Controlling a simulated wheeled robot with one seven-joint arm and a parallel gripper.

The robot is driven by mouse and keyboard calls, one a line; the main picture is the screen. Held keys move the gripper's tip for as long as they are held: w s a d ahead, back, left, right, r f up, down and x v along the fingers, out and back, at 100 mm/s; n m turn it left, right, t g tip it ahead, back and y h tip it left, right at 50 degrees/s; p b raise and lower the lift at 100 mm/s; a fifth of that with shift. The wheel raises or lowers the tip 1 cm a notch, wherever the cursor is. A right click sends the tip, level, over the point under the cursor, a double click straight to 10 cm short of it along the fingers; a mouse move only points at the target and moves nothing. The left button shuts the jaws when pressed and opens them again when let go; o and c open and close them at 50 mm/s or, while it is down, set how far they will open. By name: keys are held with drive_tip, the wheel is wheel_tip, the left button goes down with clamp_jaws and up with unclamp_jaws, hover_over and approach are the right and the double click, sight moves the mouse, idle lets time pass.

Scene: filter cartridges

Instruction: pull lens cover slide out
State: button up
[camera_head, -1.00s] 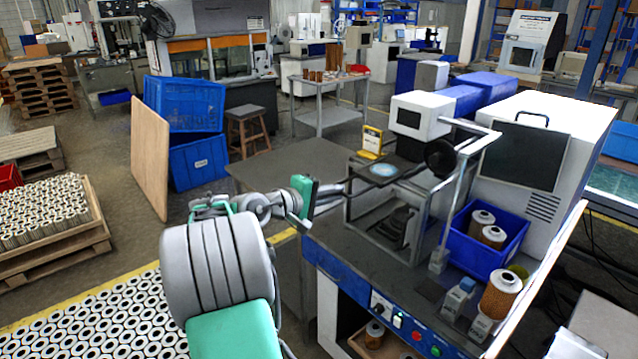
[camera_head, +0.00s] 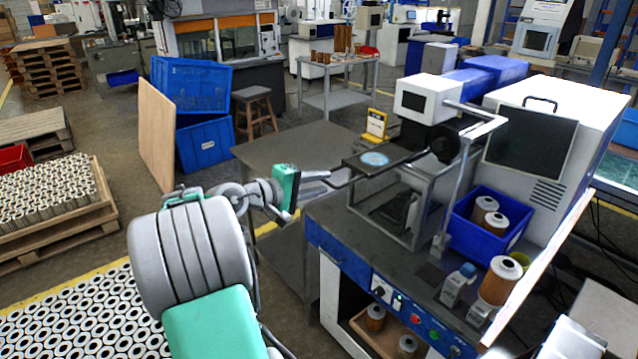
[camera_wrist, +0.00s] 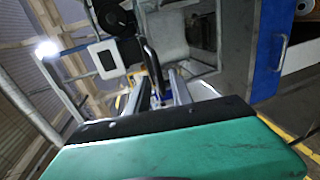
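The lens cover slide (camera_head: 375,159) is a dark plate with a pale blue disc on it. It sticks out to the left from under the camera head of the bench-top machine, level above the metal frame. Its thin bent black handle reaches toward my gripper (camera_head: 328,181). My gripper is left of the frame, with its fingers closed around the handle's end. In the wrist view my gripper (camera_wrist: 163,88) shows its two fingers with the dark handle (camera_wrist: 153,65) running up from between them. The exact contact is small and partly hidden.
The metal frame (camera_head: 432,205) stands on the dark bench beside the slide. A blue bin (camera_head: 470,240) with filter cartridges and a monitor (camera_head: 528,143) are to the right. A bare grey table (camera_head: 290,150) lies behind my gripper.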

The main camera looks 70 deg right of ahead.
drive_tip(key=shift+o, duration=0.2)
drive_tip(key=b+v, duration=0.1)
drive_tip(key=v, duration=0.7)
drive_tip(key=shift+s, duration=0.1)
